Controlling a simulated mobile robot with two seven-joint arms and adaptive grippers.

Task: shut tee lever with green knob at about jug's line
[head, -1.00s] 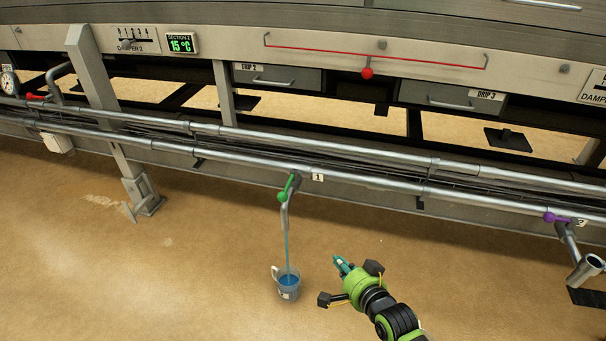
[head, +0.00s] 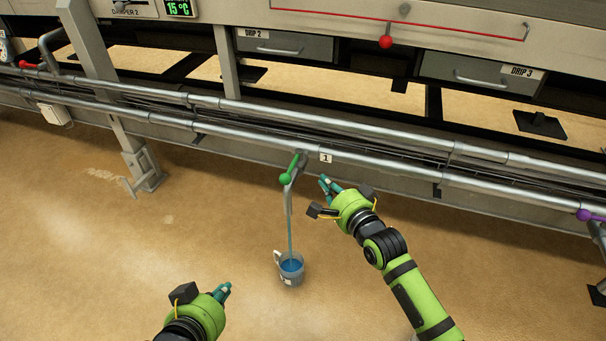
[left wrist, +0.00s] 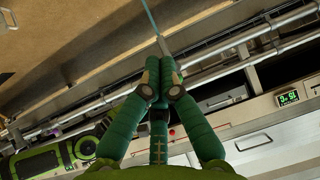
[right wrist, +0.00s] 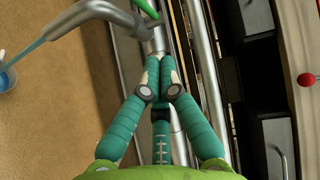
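The tee lever with its green knob (head: 284,179) is on the lower pipe beside the tag "1"; its lever slants up to the right. It also shows in the right wrist view (right wrist: 147,8). Blue liquid runs from the bent spout (head: 288,200) into the grey jug (head: 291,279) on the floor. Blue liquid shows inside the jug; I cannot make out its line. My right gripper (head: 328,184) is just right of the lever and spout, apart from them, fingertips together and empty. My left gripper (head: 223,291) is low, left of the jug, fingertips together and empty.
Two long pipes (head: 400,172) run across behind the spout. A purple-knobbed lever (head: 585,215) is at the right edge, and a red-knobbed one (head: 27,65) at far left. A steel leg (head: 140,165) stands left. The floor around the jug is mostly open.

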